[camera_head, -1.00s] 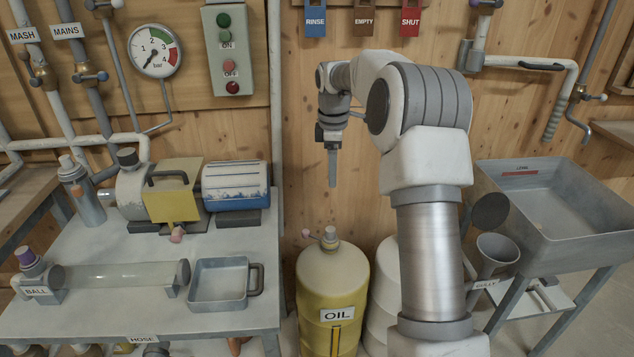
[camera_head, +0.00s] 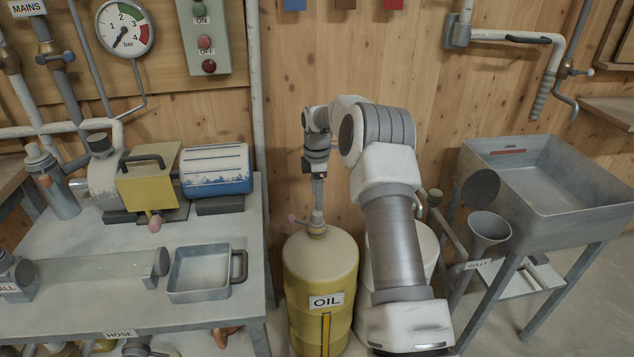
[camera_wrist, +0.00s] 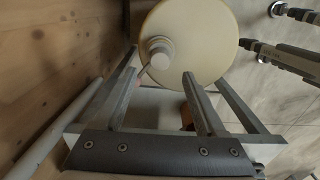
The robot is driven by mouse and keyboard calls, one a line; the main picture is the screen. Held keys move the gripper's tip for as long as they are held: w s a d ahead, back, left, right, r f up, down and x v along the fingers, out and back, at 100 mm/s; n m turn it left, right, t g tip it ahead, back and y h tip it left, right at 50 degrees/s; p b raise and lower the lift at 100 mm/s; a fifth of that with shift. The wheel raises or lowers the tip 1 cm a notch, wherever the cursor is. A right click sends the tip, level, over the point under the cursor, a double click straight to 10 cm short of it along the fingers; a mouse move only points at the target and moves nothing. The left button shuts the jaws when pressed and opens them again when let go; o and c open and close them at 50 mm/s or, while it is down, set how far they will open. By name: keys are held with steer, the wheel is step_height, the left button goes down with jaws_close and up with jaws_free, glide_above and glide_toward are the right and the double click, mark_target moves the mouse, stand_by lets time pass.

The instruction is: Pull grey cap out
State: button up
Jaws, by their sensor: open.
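The yellow oil drum (camera_head: 320,290) stands on the floor right of the bench. A light grey cap (camera_head: 317,217) sits on its top fitting, with a small lever at the left. My gripper (camera_head: 318,203) points down just above this cap, with its fingers apart. In the wrist view the cap (camera_wrist: 160,57) shows near the fingertips, between their lines. My gripper (camera_wrist: 160,74) holds nothing there. I cannot tell whether the fingertips reach down beside the cap. A dark grey cap (camera_head: 98,143) also sits on the pump at the left.
The bench (camera_head: 110,255) at the left carries the pump, a square pan (camera_head: 198,275) and a glass tube. A pale drum (camera_head: 425,245) stands behind my arm. A funnel (camera_head: 488,228) and a large grey basin (camera_head: 555,180) are at the right. The wooden wall is close behind.

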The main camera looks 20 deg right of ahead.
mark_target(317, 213)
step_height(317, 213, down, 8)
steer(key=shift+r+b, duration=0.15)
steer(key=shift+b, duration=0.55)
steer(key=shift+r, duration=0.1)
jaws_close()
